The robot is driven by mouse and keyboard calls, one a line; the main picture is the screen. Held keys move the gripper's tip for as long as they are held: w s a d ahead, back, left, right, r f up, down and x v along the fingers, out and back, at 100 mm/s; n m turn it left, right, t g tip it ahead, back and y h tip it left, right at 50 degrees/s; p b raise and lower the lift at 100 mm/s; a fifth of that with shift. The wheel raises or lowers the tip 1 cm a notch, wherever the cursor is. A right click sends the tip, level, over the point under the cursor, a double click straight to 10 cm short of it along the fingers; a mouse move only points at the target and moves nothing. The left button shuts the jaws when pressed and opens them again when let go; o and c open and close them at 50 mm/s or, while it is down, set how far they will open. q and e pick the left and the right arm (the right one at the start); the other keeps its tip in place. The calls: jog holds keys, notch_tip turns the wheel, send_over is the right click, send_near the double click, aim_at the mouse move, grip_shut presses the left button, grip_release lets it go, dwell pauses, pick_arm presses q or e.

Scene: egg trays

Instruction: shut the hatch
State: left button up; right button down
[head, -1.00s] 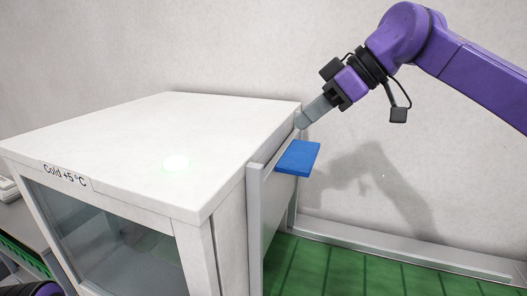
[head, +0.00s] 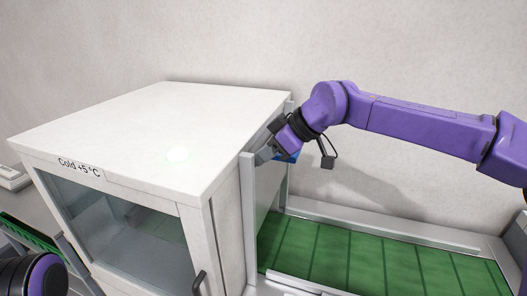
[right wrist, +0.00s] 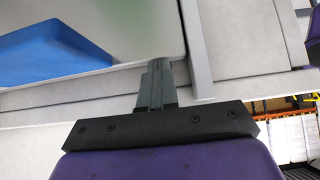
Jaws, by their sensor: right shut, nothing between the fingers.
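The hatch (head: 264,196) is a grey panel between two upright rails on the right side of the white cold box (head: 150,120). Its blue handle plate (head: 287,158) sticks out to the right and is mostly hidden behind my right gripper. My right gripper (head: 262,156) is shut and empty, with its fingertips at the upper part of the hatch by the handle. In the right wrist view the shut fingers (right wrist: 155,88) point at the panel, with the blue handle (right wrist: 50,58) to their left. I cannot tell whether they touch. My left gripper is out of view.
A green conveyor belt (head: 350,262) with metal side rails runs right from below the hatch. The wall stands close behind. The box has a glass front door with a dark handle (head: 200,283). A green tray (head: 22,238) is at far left.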

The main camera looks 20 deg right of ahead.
jog(key=shift+w, duration=0.1)
jog(key=b, duration=1.9)
send_near(258, 222)
jog(key=x, duration=0.7)
jog(key=shift+w+f, duration=0.25)
jog(key=shift+w, duration=0.05)
jog(key=shift+a, duration=0.1)
jog(key=shift+s, duration=0.1)
